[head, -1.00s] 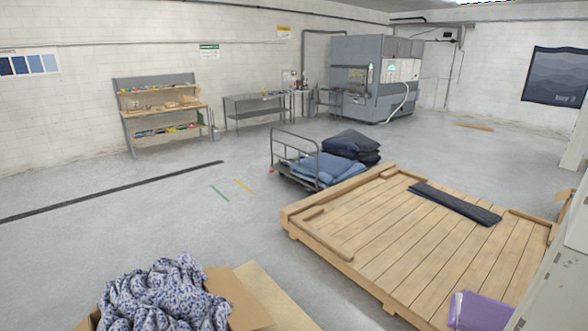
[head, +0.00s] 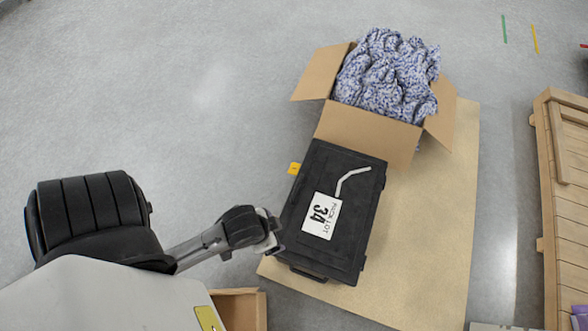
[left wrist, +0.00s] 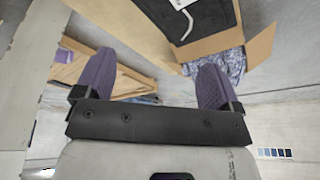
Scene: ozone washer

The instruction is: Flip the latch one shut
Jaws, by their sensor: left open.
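A black lidded case (head: 345,220) with a white "PACK LOT 34" label (head: 322,215) lies on a tan mat in the head view. A dark handle (head: 308,274) shows at its near end. I cannot make out latch one or tell how it is set. My left arm comes in from the left and its wrist end is beside the case's left edge; the fingers do not show clearly there. In the left wrist view my left gripper (left wrist: 157,72) is open and empty, its purple fingers apart. Part of the case (left wrist: 205,15) shows beyond them. My right gripper is not in view.
An open cardboard box (head: 368,134) full of blue-patterned cloth (head: 385,75) stands against the case's far end. The tan mat (head: 430,240) is bare to the right. A wooden platform (head: 570,200) is at the far right. Floor at the upper left is clear.

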